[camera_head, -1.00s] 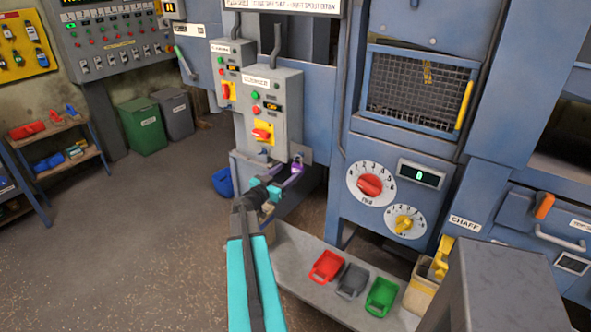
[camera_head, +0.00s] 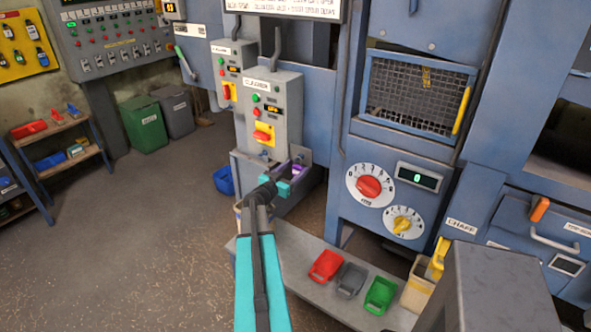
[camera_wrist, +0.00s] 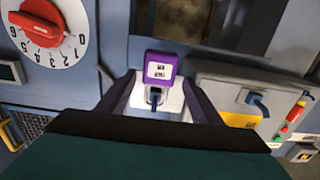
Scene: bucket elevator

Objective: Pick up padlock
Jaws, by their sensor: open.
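The padlock (camera_wrist: 172,68) has a purple body with a white label. In the wrist view its shackle end points down toward a pale plate with a dark fitting, and I cannot tell if it is hooked there. In the head view the padlock (camera_head: 299,169) is a small purple patch below the cleaner control box, partly hidden by my gripper (camera_head: 288,179). My gripper (camera_wrist: 158,80) is open, with one dark finger on each side of the padlock. The body sits between or just beyond the fingertips. Contact with either finger cannot be made out.
The grey control box (camera_head: 274,105) with a red-and-yellow switch stands just above. The blue machine panel with a red dial (camera_head: 369,187) is to the right. A bench (camera_head: 318,292) with red, grey and green scoops lies below. Open floor is at left.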

